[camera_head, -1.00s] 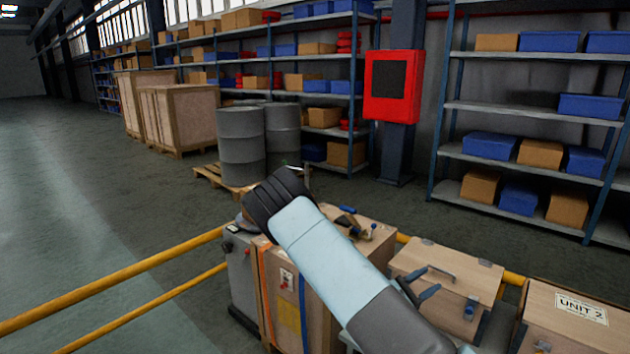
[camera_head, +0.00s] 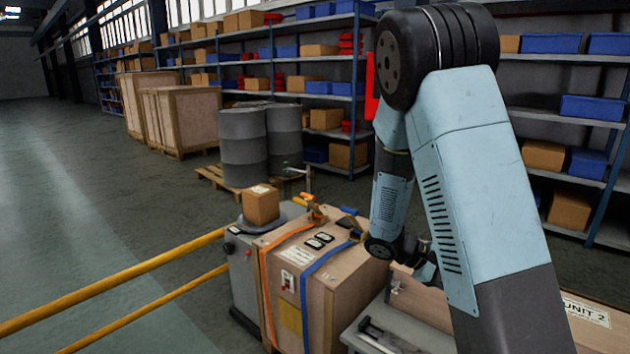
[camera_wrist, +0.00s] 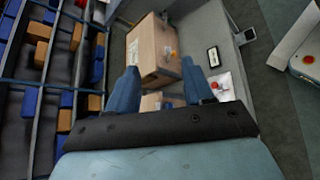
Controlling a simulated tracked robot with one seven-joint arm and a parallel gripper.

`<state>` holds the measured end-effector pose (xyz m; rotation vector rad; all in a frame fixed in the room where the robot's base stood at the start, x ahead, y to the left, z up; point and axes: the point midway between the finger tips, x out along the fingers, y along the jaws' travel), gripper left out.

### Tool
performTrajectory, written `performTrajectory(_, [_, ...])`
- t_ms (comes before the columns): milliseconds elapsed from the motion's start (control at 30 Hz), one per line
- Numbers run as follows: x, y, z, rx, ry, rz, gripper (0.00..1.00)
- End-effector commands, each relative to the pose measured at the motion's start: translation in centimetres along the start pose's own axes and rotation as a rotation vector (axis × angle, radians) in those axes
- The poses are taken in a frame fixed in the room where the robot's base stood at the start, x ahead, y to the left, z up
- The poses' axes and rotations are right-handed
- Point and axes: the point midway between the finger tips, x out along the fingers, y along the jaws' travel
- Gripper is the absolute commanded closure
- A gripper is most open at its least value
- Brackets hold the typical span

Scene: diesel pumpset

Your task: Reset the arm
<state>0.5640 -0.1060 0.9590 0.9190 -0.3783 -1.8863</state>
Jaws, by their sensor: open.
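My arm is raised and folded at the right of the head view. My gripper (camera_head: 425,268) hangs low there, mostly hidden behind my own upper link. In the wrist view, the two blue fingers of my gripper (camera_wrist: 161,85) stand wide apart with nothing held between them. Beyond the fingers are a wooden box (camera_wrist: 152,48) and a grey surface, with a gap between them and the fingertips.
A wooden crate (camera_head: 340,275) with orange and blue straps stands left of my gripper. A small carton (camera_head: 261,204) sits on a round grey plate behind it. Yellow rails (camera_head: 120,282) cross the left front. Grey drums (camera_head: 242,145) and shelves stand behind. The left floor is clear.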

Motion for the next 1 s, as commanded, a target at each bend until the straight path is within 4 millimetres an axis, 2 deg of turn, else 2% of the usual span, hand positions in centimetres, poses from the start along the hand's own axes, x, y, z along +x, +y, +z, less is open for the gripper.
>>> performTrajectory(500, [-3.3,-0.6,7.6,0.219,0.266,-0.382,0.49])
performTrajectory(1000, [-7.7,-1.2,15.1,0.437,0.570,-0.652,0.49])
